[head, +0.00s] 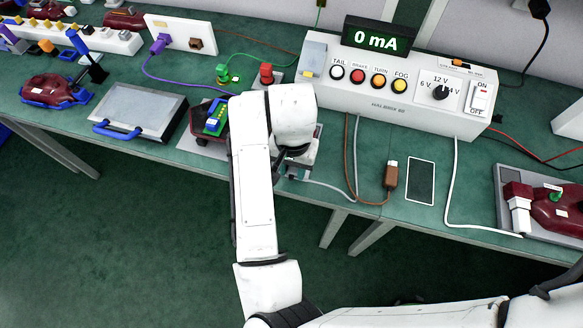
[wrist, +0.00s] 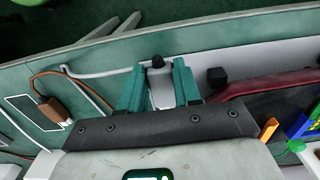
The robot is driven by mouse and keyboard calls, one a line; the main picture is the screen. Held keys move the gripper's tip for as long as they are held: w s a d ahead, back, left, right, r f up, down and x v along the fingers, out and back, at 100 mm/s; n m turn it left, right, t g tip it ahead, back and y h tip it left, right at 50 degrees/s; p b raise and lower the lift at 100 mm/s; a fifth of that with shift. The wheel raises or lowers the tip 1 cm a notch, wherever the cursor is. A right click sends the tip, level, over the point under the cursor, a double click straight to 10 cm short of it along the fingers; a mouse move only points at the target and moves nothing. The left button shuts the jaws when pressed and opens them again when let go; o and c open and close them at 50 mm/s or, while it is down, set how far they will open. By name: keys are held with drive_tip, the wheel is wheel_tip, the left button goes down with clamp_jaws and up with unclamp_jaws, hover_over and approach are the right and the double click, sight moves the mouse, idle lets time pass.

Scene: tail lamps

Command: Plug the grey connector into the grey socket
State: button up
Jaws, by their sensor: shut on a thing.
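My gripper (wrist: 157,84) shows teal fingers in the wrist view, closed on a pale grey connector (wrist: 161,92) with a black part at its far end. A pale cable runs to the connector from the left. In the head view my gripper (head: 298,170) is low at the bench's front edge, mostly covered by my arm, and the connector is not clear there. Right of the fingers in the wrist view, a small black block (wrist: 217,77) sits on a grey plate beside a dark red lamp. I cannot tell whether this block is the grey socket.
A test box (head: 400,95) reading 0 mA stands behind. A lamp with a white plug (head: 518,213) is at far right. A grey case (head: 140,113) is left.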

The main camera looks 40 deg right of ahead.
drive_tip(key=shift+w+d, duration=0.2)
drive_tip(key=shift+d, duration=0.1)
idle(0.5)
drive_tip(key=o, duration=1.2)
drive_tip(key=shift+c, duration=0.2)
drive_tip(key=shift+r, duration=0.1)
wheel_tip(320, 180, up, 11)
drive_tip(key=p, duration=0.1)
drive_tip(key=shift+p, duration=0.35)
drive_tip(key=shift+f, duration=0.2)
